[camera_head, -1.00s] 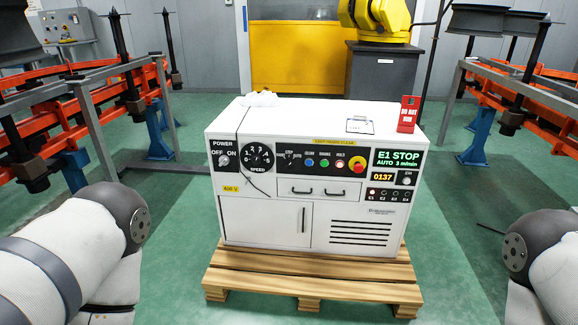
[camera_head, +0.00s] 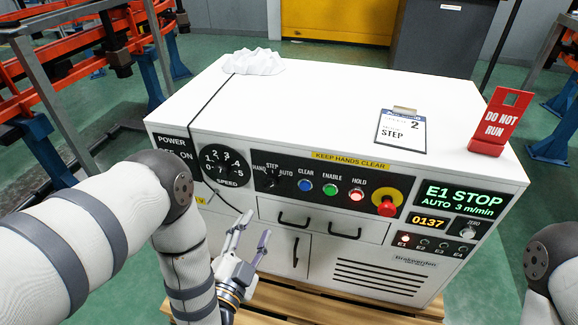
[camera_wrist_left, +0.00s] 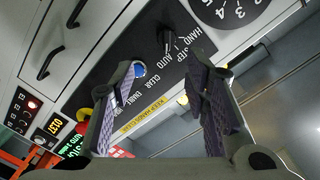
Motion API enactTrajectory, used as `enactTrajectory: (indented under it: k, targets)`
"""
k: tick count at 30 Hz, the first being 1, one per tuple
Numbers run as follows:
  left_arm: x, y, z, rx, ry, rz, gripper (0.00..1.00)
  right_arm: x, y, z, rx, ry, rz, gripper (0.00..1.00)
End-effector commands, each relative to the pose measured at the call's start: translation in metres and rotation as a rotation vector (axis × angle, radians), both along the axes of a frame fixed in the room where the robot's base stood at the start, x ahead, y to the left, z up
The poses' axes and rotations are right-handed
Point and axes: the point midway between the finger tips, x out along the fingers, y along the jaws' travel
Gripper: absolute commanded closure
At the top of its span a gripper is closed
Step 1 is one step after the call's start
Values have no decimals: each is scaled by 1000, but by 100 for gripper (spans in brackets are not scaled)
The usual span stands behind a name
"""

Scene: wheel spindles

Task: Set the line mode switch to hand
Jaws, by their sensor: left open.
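The line mode switch (camera_head: 269,182) is a small black knob on the dark control panel, with HAND, STEP and AUTO printed around it. It also shows in the left wrist view (camera_wrist_left: 166,40), beyond the fingertips. I cannot tell surely which label it points at; the display (camera_head: 458,198) reads "E1 STOP, AUTO 3 m/min". My left gripper (camera_head: 251,225) is open and empty, below and left of the switch in the head view, apart from it. Its two fingers (camera_wrist_left: 162,90) are spread in the wrist view. My right gripper is out of view.
Beside the switch are the speed dial (camera_head: 223,167), blue, green and red buttons (camera_head: 331,189) and the red emergency stop (camera_head: 387,205). A black cable crosses the left front. A white cloth (camera_head: 254,62), a card (camera_head: 402,130) and a red DO NOT RUN sign (camera_head: 497,122) are on top.

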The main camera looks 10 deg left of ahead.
Motion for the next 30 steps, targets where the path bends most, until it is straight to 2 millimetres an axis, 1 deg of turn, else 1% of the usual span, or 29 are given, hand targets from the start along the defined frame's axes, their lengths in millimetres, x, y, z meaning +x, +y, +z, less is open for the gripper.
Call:
enactTrajectory:
  k: [2,5,8,12,15,18,22,29,30]
  targets:
    - [3,0,4,12,-29,4,58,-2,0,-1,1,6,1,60]
    - [16,0,6,16,-39,6,58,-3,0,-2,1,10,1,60]
    - [39,0,5,16,-39,8,58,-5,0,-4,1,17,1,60]
    - [76,-1,4,14,-37,6,58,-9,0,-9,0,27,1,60]
    - [98,-2,3,14,-35,6,58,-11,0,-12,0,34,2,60]
    - [113,-3,3,14,-32,5,58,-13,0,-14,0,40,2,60]
    - [123,-3,4,14,-32,5,58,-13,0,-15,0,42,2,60]
    - [124,-4,5,14,-32,5,58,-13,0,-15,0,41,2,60]
    - [124,-4,5,14,-32,5,65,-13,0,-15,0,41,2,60]
